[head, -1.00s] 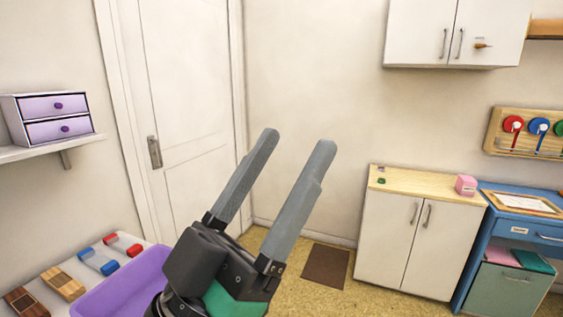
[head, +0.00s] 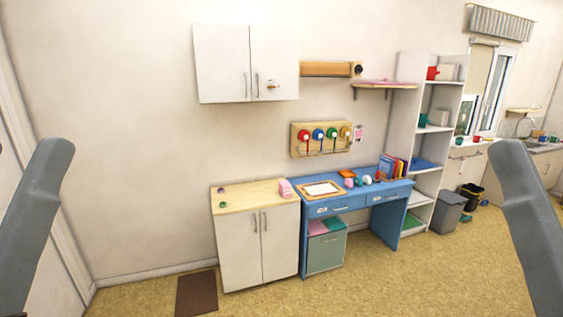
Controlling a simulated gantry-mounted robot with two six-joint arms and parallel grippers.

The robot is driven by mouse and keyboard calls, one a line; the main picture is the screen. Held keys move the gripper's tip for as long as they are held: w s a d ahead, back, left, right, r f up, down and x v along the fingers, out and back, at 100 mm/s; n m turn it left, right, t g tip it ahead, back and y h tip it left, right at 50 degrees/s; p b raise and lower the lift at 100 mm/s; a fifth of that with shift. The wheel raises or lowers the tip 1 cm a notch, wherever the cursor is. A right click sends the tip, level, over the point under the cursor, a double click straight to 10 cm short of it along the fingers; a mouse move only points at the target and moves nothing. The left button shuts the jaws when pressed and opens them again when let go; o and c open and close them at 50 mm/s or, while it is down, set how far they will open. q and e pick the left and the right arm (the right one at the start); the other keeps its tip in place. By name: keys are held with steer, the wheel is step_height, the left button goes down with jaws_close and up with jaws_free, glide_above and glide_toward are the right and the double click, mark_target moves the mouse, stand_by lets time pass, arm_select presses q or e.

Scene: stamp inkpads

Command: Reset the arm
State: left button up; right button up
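My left gripper (head: 30,215) shows at the left edge of the head view as a grey finger pointing up. My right gripper (head: 535,215) shows at the right edge as a similar grey finger. The rest of both grippers is outside the view, so their openings cannot be judged. Nothing held shows in either one, and the wide space between them is empty.
A brown mat (head: 197,293) lies on open floor.

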step_height(320, 180, up, 27)
steer(key=p, duration=2.3)
step_height(320, 180, down, 60)
steer(key=b, duration=5.9)
steer(key=shift+b, duration=0.35)
